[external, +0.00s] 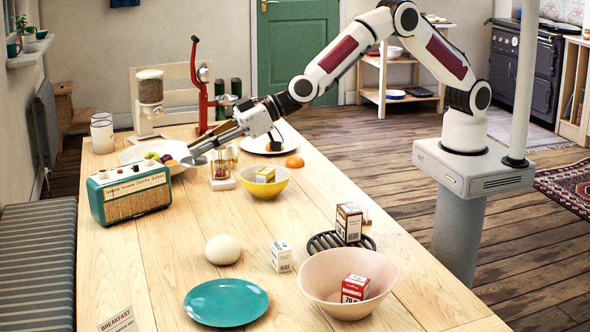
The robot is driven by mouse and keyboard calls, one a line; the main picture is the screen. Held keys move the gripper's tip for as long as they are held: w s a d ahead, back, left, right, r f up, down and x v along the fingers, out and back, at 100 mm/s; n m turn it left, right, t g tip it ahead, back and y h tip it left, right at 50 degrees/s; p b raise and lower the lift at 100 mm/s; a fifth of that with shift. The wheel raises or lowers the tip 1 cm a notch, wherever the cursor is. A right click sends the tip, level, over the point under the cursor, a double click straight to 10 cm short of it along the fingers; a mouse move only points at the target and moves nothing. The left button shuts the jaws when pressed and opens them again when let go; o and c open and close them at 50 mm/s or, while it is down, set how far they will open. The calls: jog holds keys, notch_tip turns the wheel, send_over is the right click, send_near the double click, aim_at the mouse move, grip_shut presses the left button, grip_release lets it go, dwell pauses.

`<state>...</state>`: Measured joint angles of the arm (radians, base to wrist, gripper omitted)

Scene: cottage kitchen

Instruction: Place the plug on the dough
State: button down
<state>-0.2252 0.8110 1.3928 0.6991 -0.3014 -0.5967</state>
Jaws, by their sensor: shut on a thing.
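The dough (222,250) looks to be the smooth, pale round lump on the bare wood in the front half of the table. My gripper (202,147) is far behind it, above the back part of the table, reaching down to the left. It is shut on a small flat grey disc (193,161), which looks like the plug. The disc is above the table near the radio and the white bowl. The fingertips are small here, and the exact grip on the disc is hard to make out.
A teal radio (130,195) stands left of my gripper, and a yellow bowl (264,190) with a box stands right. A teal plate (226,303), a small white box (282,257) and a pink bowl (349,283) surround the dough. Bare wood lies behind it.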

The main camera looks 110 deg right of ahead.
aim_at(202, 164)
jog(key=shift+n+y, duration=0.7)
jog(key=shift+y, duration=0.1)
jog(key=shift+s+a+f, duration=0.4)
jog(key=shift+a+f, duration=0.2)
jog(key=shift+a, duration=0.15)
jog(key=shift+s+a+f, duration=0.4)
jog(key=shift+a+f, duration=0.2)
jog(key=shift+a, duration=0.15)
jog(key=shift+n+y, duration=0.6)
jog(key=shift+y, duration=0.1)
jog(key=a+f, duration=0.1)
jog(key=s+a+f, duration=0.1)
jog(key=f, duration=0.1)
jog(key=s+f, duration=0.1)
jog(key=shift+s+a+f, duration=0.2)
jog(key=shift+s+a, duration=0.05)
jog(key=shift+a, duration=0.15)
jog(key=shift+f, duration=3.15)
jog(key=shift+f, duration=1.85)
jog(key=shift+f, duration=0.15)
